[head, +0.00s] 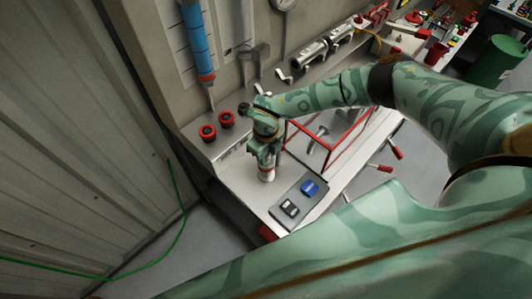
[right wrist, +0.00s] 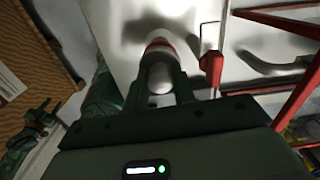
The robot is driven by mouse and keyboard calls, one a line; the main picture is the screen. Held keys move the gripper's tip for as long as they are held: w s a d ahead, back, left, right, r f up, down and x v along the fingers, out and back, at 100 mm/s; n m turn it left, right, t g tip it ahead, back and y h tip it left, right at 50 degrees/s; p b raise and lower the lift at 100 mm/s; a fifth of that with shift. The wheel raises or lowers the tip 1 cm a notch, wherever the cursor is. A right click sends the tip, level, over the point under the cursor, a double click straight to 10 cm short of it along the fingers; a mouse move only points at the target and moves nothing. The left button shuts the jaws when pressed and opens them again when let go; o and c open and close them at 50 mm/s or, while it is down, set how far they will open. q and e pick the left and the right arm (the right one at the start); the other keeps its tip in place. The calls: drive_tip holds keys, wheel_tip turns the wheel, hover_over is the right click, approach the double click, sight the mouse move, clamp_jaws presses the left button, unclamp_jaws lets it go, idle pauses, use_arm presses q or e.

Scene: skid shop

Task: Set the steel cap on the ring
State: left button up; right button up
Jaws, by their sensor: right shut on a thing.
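My right gripper (head: 265,157) points down over the pale bench top and is shut on a small pale, rounded piece. In the right wrist view this piece, which looks like the steel cap (right wrist: 160,77), sits between the two fingers. A white thing with a red band (right wrist: 160,42) shows just beyond it. Below the fingers in the head view the white thing (head: 266,174) appears low over the bench. I cannot tell whether cap and banded thing are one piece, or touch. I cannot make out the ring for certain.
Two red-and-black round pieces (head: 208,132) (head: 227,119) stand left of the gripper. A dark tray (head: 299,205) with a blue and a black item lies in front. A red-framed rack (head: 325,140) stands close on the right. A blue tube (head: 197,40) hangs on the wall.

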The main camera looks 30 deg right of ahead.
drive_tip(key=shift+f, duration=0.4)
idle(0.4)
drive_tip(key=o, duration=0.9)
drive_tip(key=o, duration=0.5)
drive_tip(key=shift+r, duration=0.1)
drive_tip(key=shift+r+p, duration=1.4)
drive_tip(key=shift+r, duration=0.05)
drive_tip(key=shift+r, duration=0.1)
